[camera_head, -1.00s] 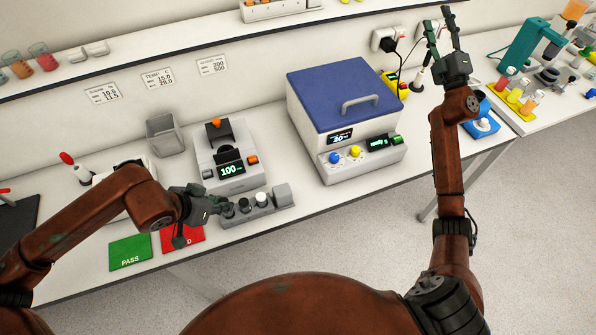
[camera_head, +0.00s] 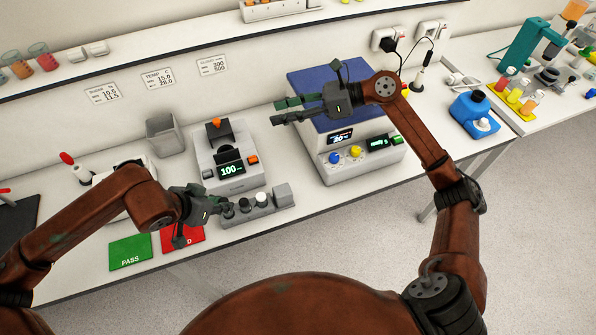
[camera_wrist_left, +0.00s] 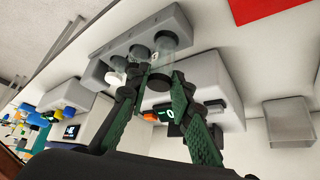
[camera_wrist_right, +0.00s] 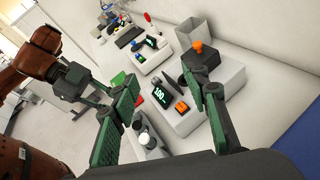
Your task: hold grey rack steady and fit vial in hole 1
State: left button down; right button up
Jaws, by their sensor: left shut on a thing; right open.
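The grey rack (camera_head: 258,214) stands near the bench's front edge, with a raised block at its right end. It carries a dark-topped vial and a white-capped vial (camera_head: 261,199). My left gripper (camera_head: 225,208) is at the rack's left end. In the left wrist view it is shut on a clear vial with a dark end (camera_wrist_left: 159,82), lined up over the rack's end position; I cannot tell how deep it sits. My right gripper (camera_head: 275,111) is open and empty, raised in front of the blue-lidded box. The rack shows between its fingers in the right wrist view (camera_wrist_right: 152,148).
A meter reading 100 (camera_head: 228,172) stands just behind the rack. The blue-lidded box (camera_head: 333,88) is to its right. A green PASS mat (camera_head: 130,252) and a red mat (camera_head: 186,240) lie to the left, and a grey bin (camera_head: 165,136) behind. Bench between meter and box is clear.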

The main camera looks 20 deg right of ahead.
jog(key=s+a+f+n+g+h, duration=0.25)
jog(key=s+f+n, duration=0.2)
jog(key=f, duration=0.35)
jog(key=n+g+h, duration=0.2)
jog(key=g+h, duration=0.1)
jog(key=h, duration=0.1)
send_near(284, 189)
jog(key=x, duration=0.2)
jog(key=shift+x, duration=4.3)
jog(key=c, duration=0.7)
